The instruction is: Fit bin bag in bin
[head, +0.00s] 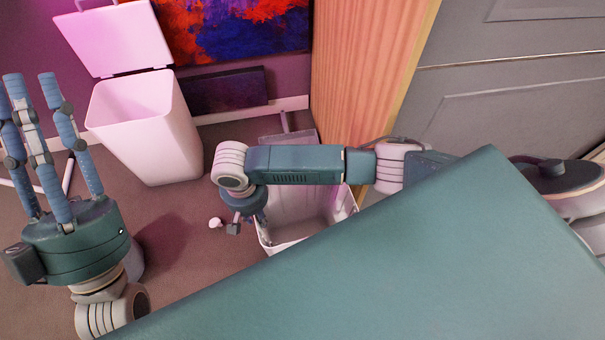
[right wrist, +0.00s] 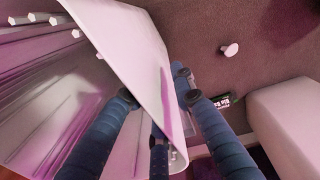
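A tall white bin (head: 150,135) stands at the left with its lid raised; its inside looks empty. A small dark packet with a "Bin Ba…" label (right wrist: 223,101) shows beside a right finger in the right wrist view; I cannot tell whether it touches that finger. My right gripper (head: 250,215) points down at the near-left rim of a low white container (head: 285,238). Its fingers (right wrist: 158,85) are apart, around the container's edge. My left gripper (head: 40,95) is open and empty, fingers pointing up, left of the bin.
The low container looks empty, with several pale studs inside. A small white knob-like item (head: 215,222) lies on the carpet beside it. A wooden panel (head: 365,70) and a grey door (head: 520,90) stand behind. Colourful pictures (head: 235,30) are by the wall. Carpet between bin and container is mostly clear.

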